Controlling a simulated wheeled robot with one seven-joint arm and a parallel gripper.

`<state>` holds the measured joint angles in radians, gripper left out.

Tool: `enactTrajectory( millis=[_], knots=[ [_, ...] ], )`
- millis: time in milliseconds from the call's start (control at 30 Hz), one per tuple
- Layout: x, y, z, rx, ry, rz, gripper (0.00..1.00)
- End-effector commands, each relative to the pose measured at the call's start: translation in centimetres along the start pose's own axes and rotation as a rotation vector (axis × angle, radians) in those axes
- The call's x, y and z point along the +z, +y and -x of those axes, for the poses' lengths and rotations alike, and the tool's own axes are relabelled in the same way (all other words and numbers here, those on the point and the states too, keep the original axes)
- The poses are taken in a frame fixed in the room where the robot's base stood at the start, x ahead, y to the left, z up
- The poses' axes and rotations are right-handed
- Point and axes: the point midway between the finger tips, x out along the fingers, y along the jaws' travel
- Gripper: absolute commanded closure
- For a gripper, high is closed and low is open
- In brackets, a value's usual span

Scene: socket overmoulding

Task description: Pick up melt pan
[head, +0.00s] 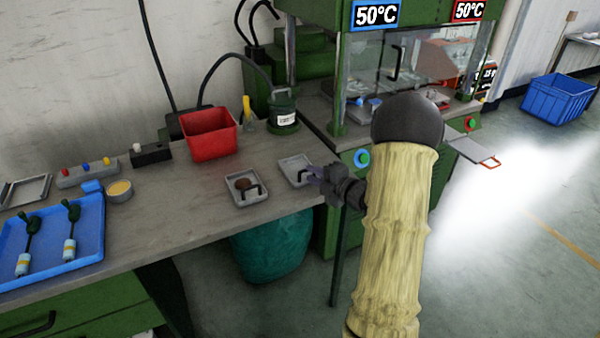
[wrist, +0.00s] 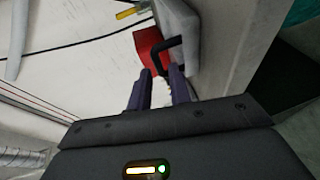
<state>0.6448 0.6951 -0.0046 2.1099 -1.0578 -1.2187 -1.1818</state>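Two small grey pans with dark handles are on the bench in the head view. The left pan (head: 233,196) holds a brown lump. The right pan (head: 292,167) looks empty and is just left of my gripper (head: 314,174). I cannot tell which is the melt pan. In the wrist view my gripper (wrist: 162,75) is open, with a gap between its two purple fingers. A grey pan (wrist: 180,22) lies just ahead, and its black handle (wrist: 178,44) is close to the fingertips. I cannot tell whether they touch.
A red bin (head: 208,133) stands behind the pans and also shows in the wrist view (wrist: 147,46). A green cylindrical device (head: 284,112) stands behind the right pan. The green press (head: 345,75) is at the right. A blue tray (head: 85,245) with tools lies at left.

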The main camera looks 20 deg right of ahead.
Motion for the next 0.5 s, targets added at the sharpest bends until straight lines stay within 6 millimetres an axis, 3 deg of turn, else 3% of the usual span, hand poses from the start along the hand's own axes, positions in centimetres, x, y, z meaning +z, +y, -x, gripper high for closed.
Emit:
enactTrajectory(
  millis=[200, 500],
  knots=[
    [0.1, 0.1, -3.3, 0.001, 0.002, 0.001, 0.8],
    [0.1, 0.1, -3.9, 0.0, -0.001, 0.0, 0.8]
  ],
)
